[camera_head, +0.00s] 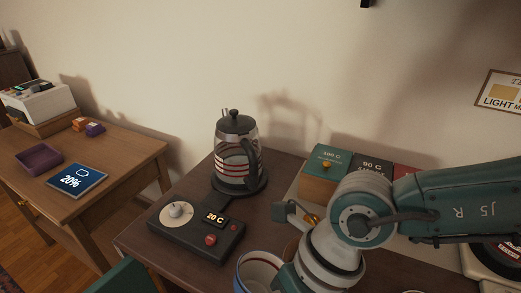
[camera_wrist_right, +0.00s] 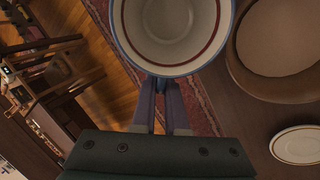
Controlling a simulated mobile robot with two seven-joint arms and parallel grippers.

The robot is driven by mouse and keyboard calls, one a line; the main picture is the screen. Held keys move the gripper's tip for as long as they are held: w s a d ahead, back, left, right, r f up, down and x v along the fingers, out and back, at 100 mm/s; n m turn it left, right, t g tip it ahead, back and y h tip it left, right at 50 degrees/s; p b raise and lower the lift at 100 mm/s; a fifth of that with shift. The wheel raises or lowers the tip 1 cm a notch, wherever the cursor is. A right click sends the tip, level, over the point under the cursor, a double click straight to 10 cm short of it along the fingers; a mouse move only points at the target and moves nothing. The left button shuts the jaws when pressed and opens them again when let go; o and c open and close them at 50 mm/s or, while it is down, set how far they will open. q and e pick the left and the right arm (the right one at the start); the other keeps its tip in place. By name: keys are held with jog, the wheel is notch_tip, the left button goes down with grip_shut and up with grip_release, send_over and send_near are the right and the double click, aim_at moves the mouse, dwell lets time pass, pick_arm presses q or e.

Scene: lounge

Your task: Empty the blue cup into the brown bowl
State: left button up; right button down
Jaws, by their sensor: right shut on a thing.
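The blue cup (camera_wrist_right: 172,68), with a pale inside and a dark red ring below its rim, is at the top of the wrist view. My right gripper (camera_wrist_right: 164,88) is shut on the near side of its wall. The cup (camera_head: 262,268) also shows at the bottom of the head view, partly covered by my right arm. The cup's inside looks pale; I cannot tell what it holds. The brown bowl (camera_wrist_right: 241,77) is beside the cup at the right of the wrist view, with a plain pale-brown inside.
A kettle (camera_head: 236,155) stands behind a control panel (camera_head: 190,250) reading 20 C on the dark table. Labelled boxes (camera_head: 322,188) stand at the back right. A small saucer (camera_wrist_right: 300,158) lies near the bowl. A wooden side table (camera_head: 120,165) is at left.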

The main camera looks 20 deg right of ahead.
jog(key=shift+a+f+h, duration=1.5)
jog(key=shift+f+h, duration=0.1)
jog(key=shift+h, duration=0.5)
notch_tip(320, 180, up, 5)
jog(key=p, duration=0.4)
jog(key=shift+p, duration=0.4)
